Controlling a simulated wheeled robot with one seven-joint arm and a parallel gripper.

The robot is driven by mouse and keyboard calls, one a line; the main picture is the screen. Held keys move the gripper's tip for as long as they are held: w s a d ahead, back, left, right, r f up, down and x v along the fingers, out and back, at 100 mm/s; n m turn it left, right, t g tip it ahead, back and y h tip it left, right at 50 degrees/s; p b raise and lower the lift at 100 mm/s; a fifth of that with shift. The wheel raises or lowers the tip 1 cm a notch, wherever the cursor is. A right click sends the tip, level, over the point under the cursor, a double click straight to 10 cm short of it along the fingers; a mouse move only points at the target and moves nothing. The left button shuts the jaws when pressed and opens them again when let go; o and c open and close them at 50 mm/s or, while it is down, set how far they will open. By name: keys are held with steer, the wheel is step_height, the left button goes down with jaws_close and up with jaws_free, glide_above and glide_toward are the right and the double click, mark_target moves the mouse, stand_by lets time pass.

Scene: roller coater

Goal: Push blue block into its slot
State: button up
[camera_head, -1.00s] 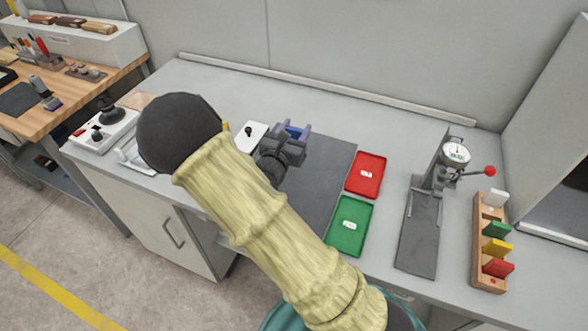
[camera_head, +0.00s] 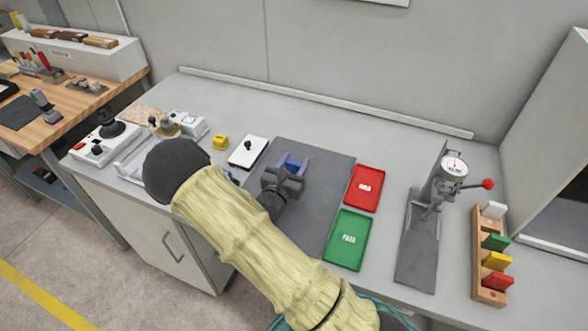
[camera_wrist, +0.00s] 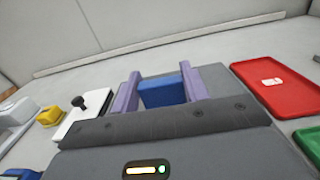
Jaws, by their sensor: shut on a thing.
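The blue block (camera_wrist: 163,91) sits between the two purple fingers of my gripper (camera_wrist: 160,90) in the wrist view. My gripper (camera_head: 291,168) is shut on it, and a bit of blue shows between the fingers in the head view. They are over the dark mat (camera_head: 322,163) in the middle of the bench; the height above it is hard to judge. A wooden rack (camera_head: 479,265) at the far right holds upright white, green, yellow and red pieces. I cannot make out an empty slot for the blue block.
The red tray (camera_head: 364,203) and green tray (camera_head: 348,257) lie right of the mat. A press with a dial gauge (camera_head: 453,167) and red-knobbed lever stands between trays and rack. Left of the mat are a white plate with a black knob (camera_head: 249,164) and a small yellow item (camera_head: 221,141).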

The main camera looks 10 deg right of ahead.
steer(key=shift+f, duration=1.25)
steer(key=shift+f, duration=0.15)
steer(key=o, duration=1)
